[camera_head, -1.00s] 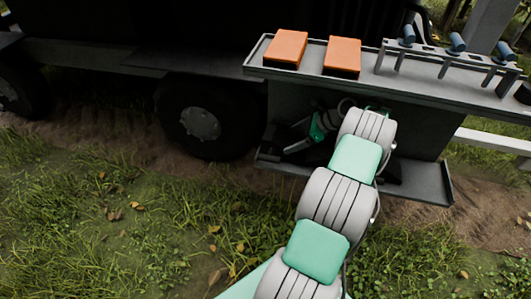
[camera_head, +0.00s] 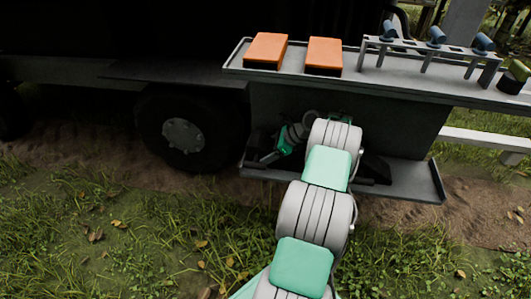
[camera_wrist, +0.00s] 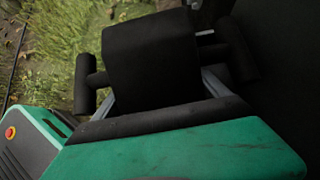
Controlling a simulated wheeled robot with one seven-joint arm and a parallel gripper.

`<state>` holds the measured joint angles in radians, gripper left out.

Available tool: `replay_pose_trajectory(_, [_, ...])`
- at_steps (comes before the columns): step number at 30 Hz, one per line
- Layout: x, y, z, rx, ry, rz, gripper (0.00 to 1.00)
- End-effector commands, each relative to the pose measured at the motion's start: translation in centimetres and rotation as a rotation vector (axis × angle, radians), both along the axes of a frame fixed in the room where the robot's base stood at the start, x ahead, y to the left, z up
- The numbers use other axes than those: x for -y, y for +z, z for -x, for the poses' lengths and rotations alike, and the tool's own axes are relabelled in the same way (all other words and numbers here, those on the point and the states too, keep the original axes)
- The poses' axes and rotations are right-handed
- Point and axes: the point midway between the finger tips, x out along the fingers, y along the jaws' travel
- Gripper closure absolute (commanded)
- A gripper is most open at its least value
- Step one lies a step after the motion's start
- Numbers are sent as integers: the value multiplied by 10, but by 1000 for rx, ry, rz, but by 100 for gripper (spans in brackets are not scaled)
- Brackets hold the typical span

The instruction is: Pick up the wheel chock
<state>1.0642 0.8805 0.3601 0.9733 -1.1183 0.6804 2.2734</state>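A dark block, seemingly the wheel chock (camera_wrist: 150,60), fills the middle of the wrist view. It lies between the spread black-padded fingers of my gripper (camera_wrist: 162,72). One finger is on each side, and I cannot make out firm contact. In the head view my green and black gripper (camera_head: 271,155) points to the lower left, low over the lower shelf (camera_head: 405,188) under the vehicle's side. The chock is lost in the dark there, so I cannot tell it apart. My own arm hides part of that shelf.
Two orange boxes (camera_head: 265,50) (camera_head: 323,55) and a rack with blue-handled tools (camera_head: 430,47) stand on the upper shelf (camera_head: 440,90) above my arm. A black wheel (camera_head: 185,130) is to the left. Grass (camera_head: 120,230) and bare soil lie in front.

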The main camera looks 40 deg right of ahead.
Motion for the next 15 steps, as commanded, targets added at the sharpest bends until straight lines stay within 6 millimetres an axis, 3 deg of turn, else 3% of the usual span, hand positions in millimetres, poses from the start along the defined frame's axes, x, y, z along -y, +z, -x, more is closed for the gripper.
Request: replay_pose_trajectory(15, [0,0,1,-1,1,-1,59])
